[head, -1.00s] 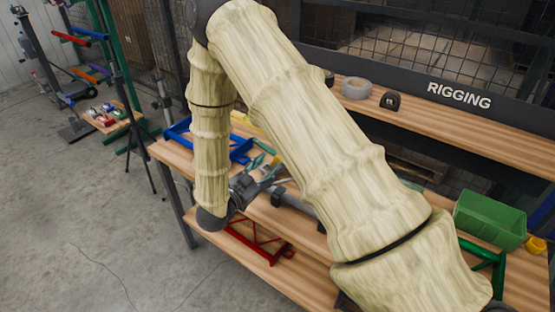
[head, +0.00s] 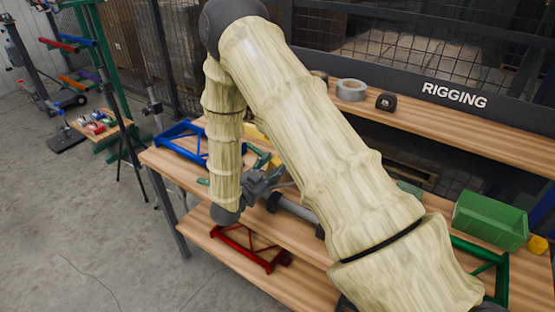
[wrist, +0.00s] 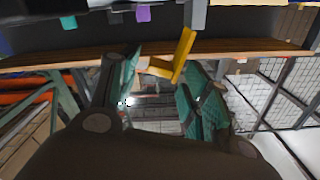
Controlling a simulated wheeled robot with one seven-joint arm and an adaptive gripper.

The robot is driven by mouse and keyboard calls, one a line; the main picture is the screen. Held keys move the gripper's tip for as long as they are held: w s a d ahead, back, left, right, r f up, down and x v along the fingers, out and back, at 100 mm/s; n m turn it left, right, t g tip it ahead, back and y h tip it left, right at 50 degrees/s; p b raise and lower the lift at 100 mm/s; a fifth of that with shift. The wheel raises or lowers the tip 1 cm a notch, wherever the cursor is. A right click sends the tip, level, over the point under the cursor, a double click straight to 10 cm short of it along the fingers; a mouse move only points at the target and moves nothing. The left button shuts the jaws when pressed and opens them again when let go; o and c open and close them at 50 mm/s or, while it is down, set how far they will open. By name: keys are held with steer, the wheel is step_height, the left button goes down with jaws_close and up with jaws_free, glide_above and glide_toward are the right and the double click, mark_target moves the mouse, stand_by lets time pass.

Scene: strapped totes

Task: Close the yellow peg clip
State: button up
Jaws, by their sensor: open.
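The yellow peg clip (wrist: 182,60) shows in the wrist view as an L-shaped yellow piece with one raised arm and a flat foot, so it stands open. It is seen beyond and between my fingertips, and I see no contact. My gripper (wrist: 163,80) is open and empty, with teal pads on both fingers. In the head view my gripper (head: 264,165) is over the bench's left part, largely hidden by my arm. A bit of yellow (head: 254,132) shows behind my arm there; I cannot tell whether it is the clip.
A blue frame (head: 185,130) lies on the wooden bench (head: 165,165) to the left. A red frame (head: 245,250) is on the lower shelf. A green bin (head: 490,222) stands at the right. A grey tape roll (head: 351,90) sits on the upper shelf.

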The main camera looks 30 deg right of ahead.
steer(key=shift+p+x, duration=0.3)
steer(key=shift+x, duration=1.35)
steer(key=shift+s, duration=0.1)
steer(key=shift+c, duration=0.3)
steer(key=c, duration=0.9)
